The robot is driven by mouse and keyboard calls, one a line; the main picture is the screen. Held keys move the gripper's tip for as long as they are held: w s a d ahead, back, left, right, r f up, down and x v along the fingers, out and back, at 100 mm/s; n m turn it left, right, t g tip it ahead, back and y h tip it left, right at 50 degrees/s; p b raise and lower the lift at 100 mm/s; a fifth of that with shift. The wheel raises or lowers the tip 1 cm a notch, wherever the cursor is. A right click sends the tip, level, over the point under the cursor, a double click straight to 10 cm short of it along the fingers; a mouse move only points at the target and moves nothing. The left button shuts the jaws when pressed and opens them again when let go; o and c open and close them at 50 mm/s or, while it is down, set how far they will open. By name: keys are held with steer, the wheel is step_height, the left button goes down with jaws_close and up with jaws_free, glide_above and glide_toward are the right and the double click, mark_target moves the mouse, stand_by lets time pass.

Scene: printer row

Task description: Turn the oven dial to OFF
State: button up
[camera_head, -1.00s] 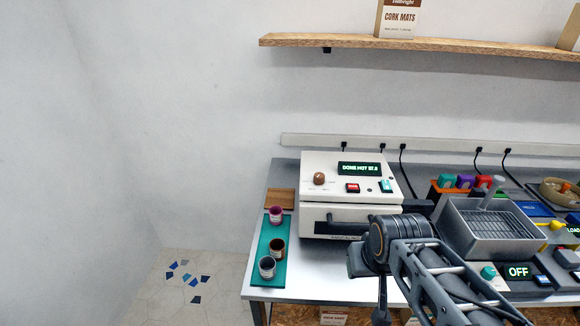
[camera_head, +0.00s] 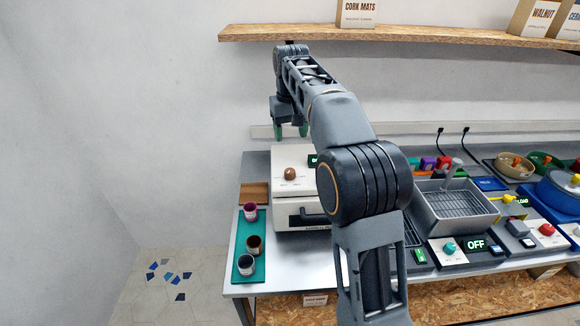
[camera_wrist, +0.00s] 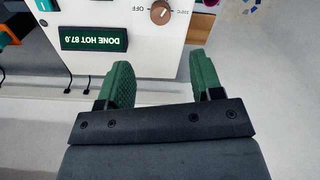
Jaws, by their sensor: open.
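The oven (camera_head: 292,215) is a white box with a dark front handle, standing at the left of the bench. Its brown dial (camera_head: 290,174) is on the sloped top panel. In the wrist view the dial (camera_wrist: 160,12) appears upside down at the top edge, with "OFF" printed beside it. The oven display (camera_wrist: 94,39) reads "DONE HOT 87.0". My gripper (camera_head: 291,132) has green fingertips and hangs above and behind the oven's top panel. In the wrist view my gripper (camera_wrist: 163,80) is open and empty, its fingers apart and not touching the dial.
A teal mat (camera_head: 238,262) with three small cups lies left of the oven. A grey basket tray (camera_head: 455,208) stands to the right. A wooden shelf (camera_head: 420,37) with boxes runs above. My arm hides part of the oven's right side.

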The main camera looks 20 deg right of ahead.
mark_target(290, 171)
steer(key=f, duration=0.9)
steer(key=w+f, duration=0.1)
steer(key=f, duration=0.3)
steer(key=shift+f+b, duration=0.3)
steer(key=shift+b, duration=0.1)
steer(key=c, duration=0.9)
